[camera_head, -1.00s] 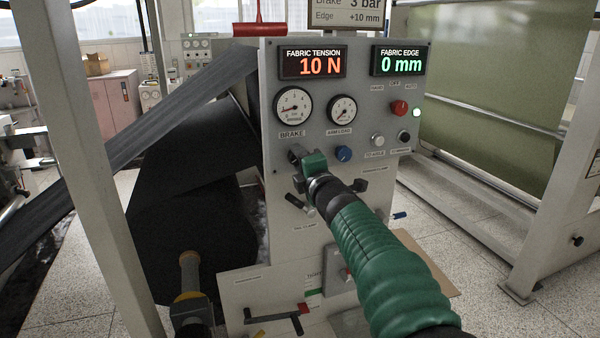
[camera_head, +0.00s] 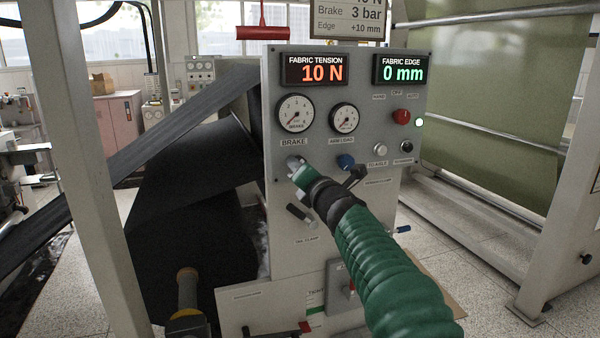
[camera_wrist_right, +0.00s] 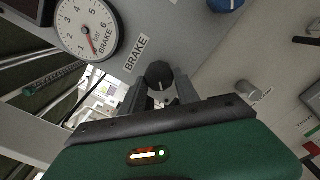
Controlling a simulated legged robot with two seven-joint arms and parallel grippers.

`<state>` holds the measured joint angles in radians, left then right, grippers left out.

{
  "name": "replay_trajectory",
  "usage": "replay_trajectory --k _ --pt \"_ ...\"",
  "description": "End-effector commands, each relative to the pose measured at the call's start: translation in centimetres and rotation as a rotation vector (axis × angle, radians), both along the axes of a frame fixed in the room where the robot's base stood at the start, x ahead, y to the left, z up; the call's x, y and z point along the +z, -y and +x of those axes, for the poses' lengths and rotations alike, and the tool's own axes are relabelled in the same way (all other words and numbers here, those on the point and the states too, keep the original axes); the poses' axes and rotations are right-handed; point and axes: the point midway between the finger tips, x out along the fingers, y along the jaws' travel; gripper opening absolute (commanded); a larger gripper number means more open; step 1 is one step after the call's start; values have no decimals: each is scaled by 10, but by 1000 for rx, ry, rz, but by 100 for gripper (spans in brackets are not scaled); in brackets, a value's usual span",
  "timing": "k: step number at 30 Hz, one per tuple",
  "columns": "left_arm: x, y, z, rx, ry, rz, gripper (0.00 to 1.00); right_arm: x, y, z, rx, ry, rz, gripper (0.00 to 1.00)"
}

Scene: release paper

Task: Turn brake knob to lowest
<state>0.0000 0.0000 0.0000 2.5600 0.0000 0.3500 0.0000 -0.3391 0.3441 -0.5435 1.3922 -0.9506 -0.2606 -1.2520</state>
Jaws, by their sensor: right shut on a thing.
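The brake knob (camera_wrist_right: 160,74) is a round black knob under the BRAKE label. In the right wrist view it sits between the fingers of my right gripper (camera_wrist_right: 155,92), which is shut on it. In the head view my right gripper (camera_head: 295,164) reaches the panel below the brake gauge (camera_head: 295,113), and the knob is hidden there. The gauge's red needle points down-left near the low end of the scale; it also shows in the wrist view (camera_wrist_right: 88,28). My left gripper is not in view.
The control panel (camera_head: 300,245) also carries an arm load gauge (camera_head: 345,118), a blue knob (camera_head: 346,161), a red button (camera_head: 401,117) and displays reading 10 N and 0 mm. A sign (camera_head: 350,18) lists Brake 3 bar. Black fabric (camera_head: 180,165) runs on the left.

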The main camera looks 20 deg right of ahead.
Motion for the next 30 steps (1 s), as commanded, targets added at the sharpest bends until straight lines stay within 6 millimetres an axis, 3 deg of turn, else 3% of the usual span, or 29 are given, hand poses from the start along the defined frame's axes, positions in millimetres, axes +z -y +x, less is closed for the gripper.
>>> replay_trajectory --k 12,13,17,26,30 --pt "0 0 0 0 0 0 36 1 3 0 -6 0 -9 0" --pt "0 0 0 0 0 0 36 1 3 0 -6 0 -9 42" --pt "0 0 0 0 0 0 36 2 3 0 -4 2 -8 59" --pt "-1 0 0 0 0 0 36 3 2 -2 -3 5 -7 59" --pt "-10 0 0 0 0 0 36 1 2 -16 -2 7 -4 59"
